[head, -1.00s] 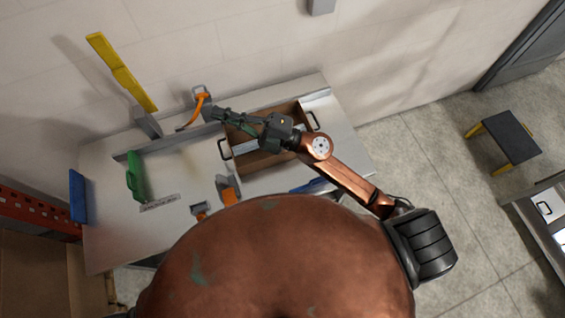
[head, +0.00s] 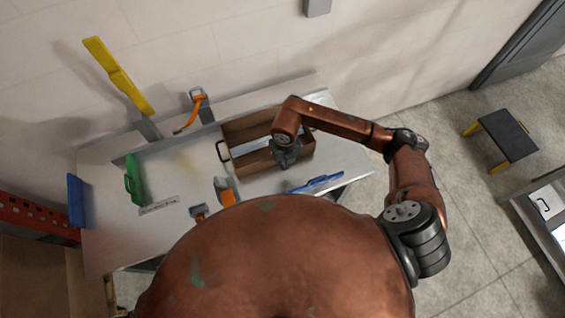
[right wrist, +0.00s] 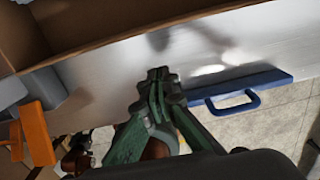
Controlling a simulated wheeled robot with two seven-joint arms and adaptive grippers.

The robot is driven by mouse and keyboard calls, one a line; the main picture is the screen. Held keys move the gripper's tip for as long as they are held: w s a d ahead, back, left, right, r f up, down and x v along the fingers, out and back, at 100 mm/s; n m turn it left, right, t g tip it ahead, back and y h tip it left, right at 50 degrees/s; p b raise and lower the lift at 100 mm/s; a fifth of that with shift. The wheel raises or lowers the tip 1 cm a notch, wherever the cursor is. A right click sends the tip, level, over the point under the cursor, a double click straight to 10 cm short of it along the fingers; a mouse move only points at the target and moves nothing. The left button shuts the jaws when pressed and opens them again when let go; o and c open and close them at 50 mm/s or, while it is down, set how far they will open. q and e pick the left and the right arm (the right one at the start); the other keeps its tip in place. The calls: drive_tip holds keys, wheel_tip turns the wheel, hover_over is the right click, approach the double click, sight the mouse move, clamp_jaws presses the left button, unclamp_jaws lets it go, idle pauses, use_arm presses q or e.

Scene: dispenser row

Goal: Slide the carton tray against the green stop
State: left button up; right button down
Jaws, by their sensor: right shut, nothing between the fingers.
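The carton tray (head: 248,127) is a brown open box with a black handle on its left end, at the back right of the light table. The green stop (head: 134,180) stands upright at the table's left, with a clear gap between it and the tray. My left gripper is not in view.
A blue handled piece (head: 317,184) lies along the table's front right edge. Grey and orange clamps (head: 226,192) stand at the front middle. A yellow lever (head: 120,77) and an orange-handled clamp (head: 190,117) stand behind. The tabletop between tray and stop is clear.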

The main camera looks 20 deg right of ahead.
sight(285, 176)
wheel_tip(285, 176, down, 7)
drive_tip(key=shift+s+f+p, duration=0.1)
drive_tip(key=shift+p, duration=0.2)
drive_tip(key=w, duration=0.3)
drive_tip(key=shift+w+a+f, duration=0.1)
drive_tip(key=shift+w, duration=0.05)
drive_tip(key=shift+w+p, duration=0.3)
drive_tip(key=shift+w, duration=0.1)
